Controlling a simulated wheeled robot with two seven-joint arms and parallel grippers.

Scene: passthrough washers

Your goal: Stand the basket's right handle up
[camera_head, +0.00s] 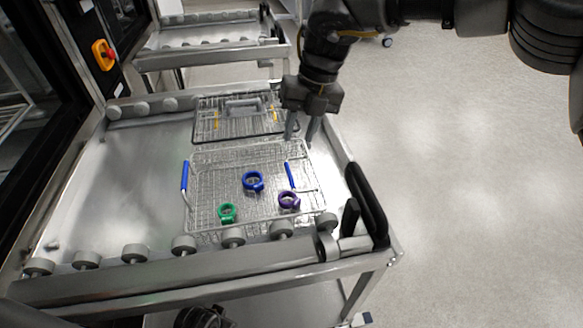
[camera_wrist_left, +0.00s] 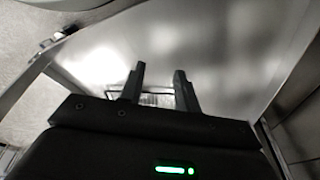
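The wire basket (camera_head: 213,212) sits on the metal cart top. Its right handle (camera_head: 290,176), a blue grip on a wire bail, leans inward over the basket's right part. Its left handle (camera_head: 185,176) has a blue grip and rises at the basket's left edge. Inside lie a blue ring (camera_head: 252,189), a purple ring (camera_head: 288,207) and a green ring (camera_head: 227,218). My right gripper (camera_head: 300,138) points down with fingers apart, empty, beyond the right handle near the basket's far right corner. My left gripper (camera_wrist_left: 157,82) is open and empty in the left wrist view.
A second wire basket (camera_head: 207,131) with yellow parts lies just behind. Rollers (camera_head: 183,244) line the cart's front edge, and a black push handle (camera_head: 368,205) stands at its right. Another cart (camera_head: 205,42) is behind. The tray left of the basket is clear.

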